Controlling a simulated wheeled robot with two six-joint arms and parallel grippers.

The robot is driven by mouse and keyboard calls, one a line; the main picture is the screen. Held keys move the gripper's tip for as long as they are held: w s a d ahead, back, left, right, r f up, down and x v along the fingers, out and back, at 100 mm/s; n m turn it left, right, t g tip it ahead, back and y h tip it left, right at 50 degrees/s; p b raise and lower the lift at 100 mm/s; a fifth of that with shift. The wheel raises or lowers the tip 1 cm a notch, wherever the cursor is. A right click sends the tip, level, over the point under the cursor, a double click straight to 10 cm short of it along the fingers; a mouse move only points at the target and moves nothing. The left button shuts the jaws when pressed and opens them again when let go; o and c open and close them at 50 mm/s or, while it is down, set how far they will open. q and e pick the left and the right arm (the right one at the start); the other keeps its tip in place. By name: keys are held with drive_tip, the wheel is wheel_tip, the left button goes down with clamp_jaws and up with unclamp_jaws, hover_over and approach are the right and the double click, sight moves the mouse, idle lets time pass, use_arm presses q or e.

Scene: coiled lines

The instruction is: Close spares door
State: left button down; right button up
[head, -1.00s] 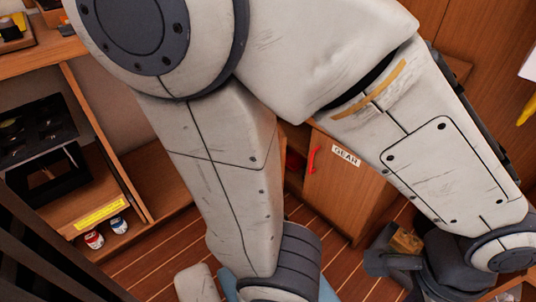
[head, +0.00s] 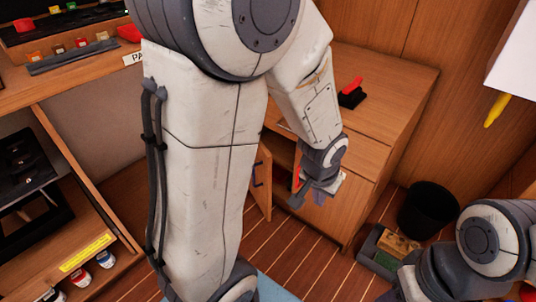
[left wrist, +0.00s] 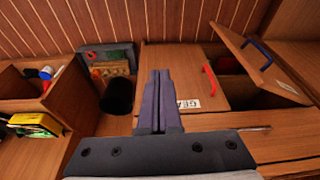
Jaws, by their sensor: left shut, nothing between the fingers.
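A wooden door with a blue handle (head: 262,184) stands swung out from the low cabinet, left of my left gripper in the head view. In the left wrist view this door (left wrist: 276,68) is at the upper right, ajar beside a dark opening, with a small white label I cannot read. The neighbouring door marked GEAR (left wrist: 170,60), with a red handle (left wrist: 210,82), looks shut. My left gripper (head: 312,196) is shut and empty in front of the GEAR door; its fingers (left wrist: 158,76) point toward the cabinet. My right gripper is not in view.
A black bin (head: 428,210) and a grey tray (head: 369,243) with blocks stand on the floor right of the cabinet. A red and black item (head: 351,93) lies on the cabinet top. Open shelving (head: 100,220) is at the left. My left arm hides part of the cabinet.

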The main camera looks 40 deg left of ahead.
use_arm(q)
drive_tip(key=a+f+n+t+p, duration=0.15)
drive_tip(key=a+n, duration=0.25)
drive_tip(key=a, duration=0.5)
drive_tip(key=w+a+f+n+t+y+p, duration=0.1)
drive_tip(key=a+f+n+p, duration=0.2)
drive_tip(key=a, duration=0.5)
drive_tip(key=a+f+n+t+p, duration=0.2)
drive_tip(key=a+f+n, duration=0.15)
drive_tip(key=a, duration=0.55)
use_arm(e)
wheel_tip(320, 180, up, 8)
use_arm(q)
drive_tip(key=b, duration=0.5)
approach(265, 173)
drive_tip(key=shift+n+g, duration=0.25)
drive_tip(key=shift+n, duration=0.1)
drive_tip(key=x, duration=0.4)
drive_tip(key=shift+w+d, duration=0.1)
drive_tip(key=shift+w, duration=0.2)
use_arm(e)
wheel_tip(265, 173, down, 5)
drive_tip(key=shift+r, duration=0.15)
use_arm(q)
drive_tip(key=shift+p, duration=0.3)
